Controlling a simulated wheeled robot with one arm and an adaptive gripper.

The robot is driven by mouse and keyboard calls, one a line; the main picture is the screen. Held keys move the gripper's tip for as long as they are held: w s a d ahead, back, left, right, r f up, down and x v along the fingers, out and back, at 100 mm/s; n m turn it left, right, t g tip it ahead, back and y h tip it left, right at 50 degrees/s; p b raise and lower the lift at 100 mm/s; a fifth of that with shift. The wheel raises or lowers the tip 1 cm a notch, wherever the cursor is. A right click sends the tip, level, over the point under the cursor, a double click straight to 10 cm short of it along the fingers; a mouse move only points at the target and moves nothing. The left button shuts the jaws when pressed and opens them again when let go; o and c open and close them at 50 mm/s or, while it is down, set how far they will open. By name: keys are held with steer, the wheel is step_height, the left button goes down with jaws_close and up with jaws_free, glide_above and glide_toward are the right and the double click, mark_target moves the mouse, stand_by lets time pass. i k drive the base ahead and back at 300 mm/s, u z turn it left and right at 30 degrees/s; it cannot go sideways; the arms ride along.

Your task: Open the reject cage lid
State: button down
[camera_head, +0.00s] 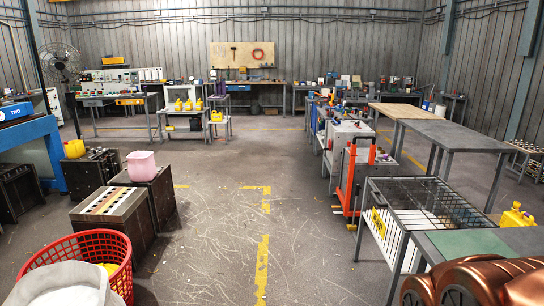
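The reject cage (392,244) appears to be the wire-barred metal cage on legs at the right, with a yellow sign (378,223) on its left side. A grid of thin wires spans its top (428,196), and pale bars show through below. I cannot tell for certain whether this grid is the lid or whether it lies fully shut. My gripper is not in view. A yellow jerry can (515,216) stands just right of the cage.
An orange lift cart (350,180) stands close behind the cage's left end. A green-topped table (465,243) adjoins its near side. A red basket (123,280) and dark crates (112,210) stand at the left. The scratched floor between is open.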

mark_target(372, 193)
steer(key=i, duration=2.55)
steer(key=u, duration=0.45)
